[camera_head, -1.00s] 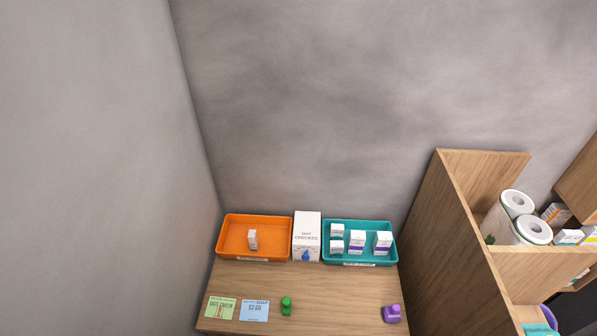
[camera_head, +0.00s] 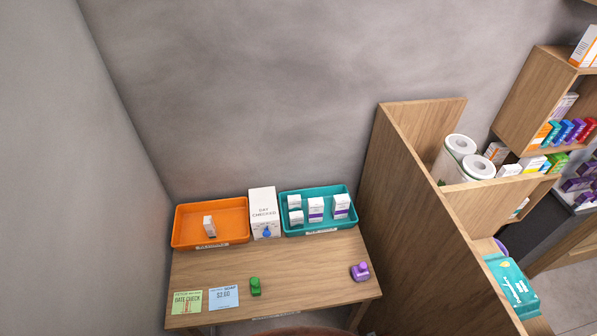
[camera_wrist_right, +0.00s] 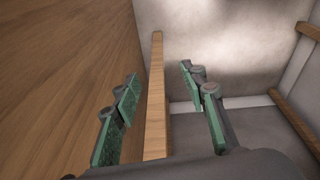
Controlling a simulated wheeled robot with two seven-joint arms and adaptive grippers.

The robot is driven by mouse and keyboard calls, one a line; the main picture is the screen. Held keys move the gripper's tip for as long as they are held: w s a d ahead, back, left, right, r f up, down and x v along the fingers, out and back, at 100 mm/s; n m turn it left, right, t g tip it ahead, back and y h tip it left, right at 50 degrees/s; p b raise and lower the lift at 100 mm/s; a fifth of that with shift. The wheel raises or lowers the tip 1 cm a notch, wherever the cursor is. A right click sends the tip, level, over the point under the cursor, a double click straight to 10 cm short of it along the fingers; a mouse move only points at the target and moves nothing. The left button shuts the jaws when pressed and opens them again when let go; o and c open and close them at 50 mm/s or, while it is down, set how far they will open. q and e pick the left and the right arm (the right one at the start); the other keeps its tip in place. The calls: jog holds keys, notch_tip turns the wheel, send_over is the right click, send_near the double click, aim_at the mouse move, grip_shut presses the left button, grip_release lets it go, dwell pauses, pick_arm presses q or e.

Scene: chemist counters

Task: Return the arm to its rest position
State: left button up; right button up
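My right gripper (camera_wrist_right: 160,95) shows in the right wrist view. Its two green-padded fingers are spread wide with nothing between them. A wooden panel fills the left of that view, and a narrow wooden edge (camera_wrist_right: 157,100) appears behind the gap between the fingers. I cannot tell how far that edge is from the fingers. Neither gripper shows in the head view, and my left gripper is in no view.
A wooden table (camera_head: 310,265) holds an orange tray (camera_head: 178,226), a teal tray (camera_head: 320,231), a white box (camera_head: 264,212), two cards, a green stamp-like item (camera_head: 255,287) and a purple one (camera_head: 360,271). A tall wooden partition (camera_head: 410,200) stands right of it, with stocked shelves beyond.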

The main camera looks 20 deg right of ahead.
jog(key=s+f+g+b, duration=0.1)
jog(key=s+f+b, duration=0.3)
jog(key=s+f, duration=1.5)
notch_tip(320, 180, down, 3)
jog(key=shift+s+f+n, duration=0.15)
jog(key=shift+s+n, duration=0.15)
jog(key=shift+a, duration=0.1)
